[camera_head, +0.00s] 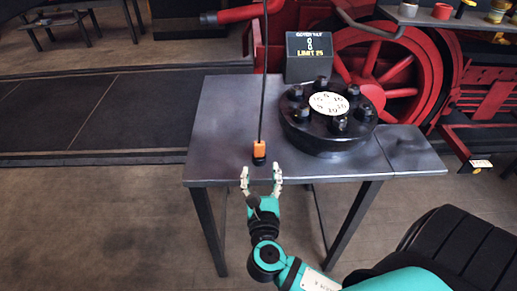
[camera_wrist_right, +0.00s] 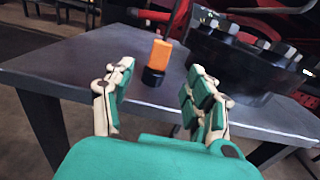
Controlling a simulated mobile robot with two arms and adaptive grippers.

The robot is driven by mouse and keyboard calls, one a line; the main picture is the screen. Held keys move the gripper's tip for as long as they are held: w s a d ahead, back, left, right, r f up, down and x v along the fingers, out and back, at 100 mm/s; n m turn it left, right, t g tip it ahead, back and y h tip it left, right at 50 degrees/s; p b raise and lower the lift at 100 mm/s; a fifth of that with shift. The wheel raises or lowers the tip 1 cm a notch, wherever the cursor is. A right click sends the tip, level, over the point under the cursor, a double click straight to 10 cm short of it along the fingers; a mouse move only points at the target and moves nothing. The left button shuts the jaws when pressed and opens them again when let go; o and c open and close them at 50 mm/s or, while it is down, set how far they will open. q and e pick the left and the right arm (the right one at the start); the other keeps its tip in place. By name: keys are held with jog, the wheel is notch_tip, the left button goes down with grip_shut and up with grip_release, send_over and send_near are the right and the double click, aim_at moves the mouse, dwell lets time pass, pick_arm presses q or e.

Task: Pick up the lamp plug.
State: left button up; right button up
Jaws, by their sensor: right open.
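The lamp plug (camera_head: 259,150) is a small piece with an orange upper part and a black lower end. In the head view it is at the lower end of a thin black vertical line, over the front edge area of the grey table (camera_head: 220,120). In the right wrist view the plug (camera_wrist_right: 158,62) shows beyond and between the fingertips. My right gripper (camera_head: 262,172) is open and empty, just in front of the plug and apart from it. Its two fingers also show in the right wrist view (camera_wrist_right: 157,90). My left gripper is not in view.
A round black flange (camera_head: 320,140) with several studs and a white numbered disc stands right of the plug. Behind it is a black sign box (camera_head: 312,57). Red wheels (camera_head: 385,70) stand behind the table. The tabletop left of the plug is clear.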

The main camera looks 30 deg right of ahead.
aim_at(259, 151)
jog(key=p+x, duration=0.1)
jog(key=x, duration=0.8)
jog(key=shift+w+d, duration=0.1)
jog(key=shift+w, duration=0.2)
grip_shut()
jog(key=shift+r, duration=0.1)
